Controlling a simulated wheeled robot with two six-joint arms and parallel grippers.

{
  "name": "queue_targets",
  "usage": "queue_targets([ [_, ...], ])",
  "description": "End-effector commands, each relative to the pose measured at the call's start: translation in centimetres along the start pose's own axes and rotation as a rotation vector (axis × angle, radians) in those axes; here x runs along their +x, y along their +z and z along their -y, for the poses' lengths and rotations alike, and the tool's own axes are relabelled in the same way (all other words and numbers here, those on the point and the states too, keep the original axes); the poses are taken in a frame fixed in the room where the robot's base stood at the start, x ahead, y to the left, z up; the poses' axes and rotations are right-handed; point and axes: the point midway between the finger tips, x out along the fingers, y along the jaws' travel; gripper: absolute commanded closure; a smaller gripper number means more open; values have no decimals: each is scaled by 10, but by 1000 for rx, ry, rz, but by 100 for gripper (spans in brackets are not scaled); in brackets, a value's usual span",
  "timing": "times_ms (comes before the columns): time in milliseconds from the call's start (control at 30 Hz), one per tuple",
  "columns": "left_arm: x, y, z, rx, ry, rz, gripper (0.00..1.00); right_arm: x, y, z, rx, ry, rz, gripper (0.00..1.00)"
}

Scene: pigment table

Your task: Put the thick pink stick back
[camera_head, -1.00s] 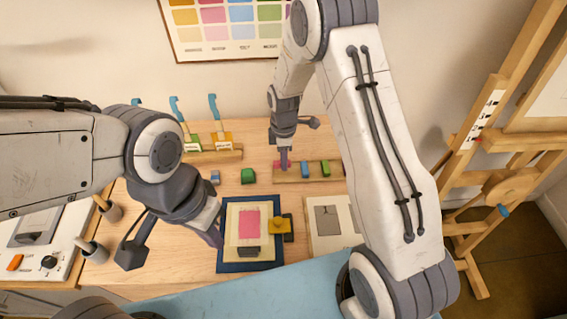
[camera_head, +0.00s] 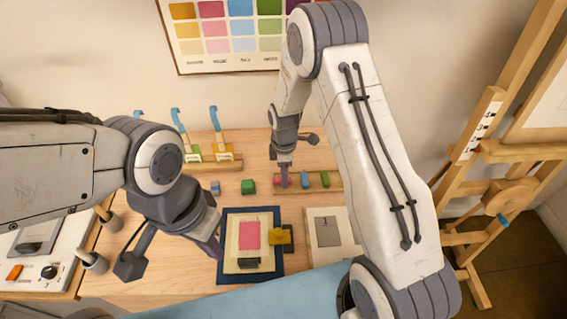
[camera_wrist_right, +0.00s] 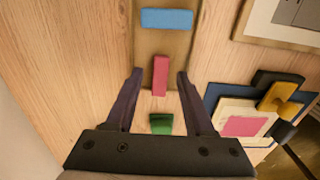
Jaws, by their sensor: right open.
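The thick pink stick (camera_wrist_right: 160,76) is at the near end of the wooden rack (camera_wrist_right: 155,48) in the right wrist view, lengthwise along it. A blue stick farther up lies across the rack. In the head view the pink stick (camera_head: 277,182) is at the rack's left end, partly hidden by my right gripper (camera_head: 285,181). The right gripper (camera_wrist_right: 159,78) is open, its fingers apart on either side of the pink stick, with gaps visible. I cannot tell whether the stick is seated in a slot. My left gripper (camera_head: 216,250) is beside the blue mat; its fingers are unclear.
Blue (camera_head: 305,180) and green (camera_head: 325,179) sticks stand in the rack. A green block (camera_head: 248,187) and small blue block (camera_head: 214,187) are left of it. The blue mat (camera_head: 227,276), a yellow-and-black item (camera_head: 280,237) and a grey-patched card (camera_head: 345,250) lie in front.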

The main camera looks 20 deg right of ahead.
Motion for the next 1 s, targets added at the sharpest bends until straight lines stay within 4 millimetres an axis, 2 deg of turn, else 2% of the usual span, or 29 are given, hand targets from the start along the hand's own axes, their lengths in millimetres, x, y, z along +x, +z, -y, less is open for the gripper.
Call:
queue_targets([
  [400, 23, 1, 2, 1, 0, 0, 100, -83, 0, -1, 0, 6, -2, 46],
  [667, 26, 1, 2, 1, 0, 0, 100, -112, -5, 6, 10, 2, -2, 46],
  [767, 26, 1, 2, 1, 0, 0, 100, -130, -21, 28, 63, 7, -10, 46],
  [833, 26, 1, 2, 1, 0, 0, 100, -147, -37, 58, 131, 10, -20, 46],
  [900, 26, 1, 2, 1, 0, 0, 100, -165, -52, 98, 217, 8, -32, 46],
  [1000, 26, 1, 2, 1, 0, 0, 100, -184, -63, 159, 356, 0, -50, 46],
])
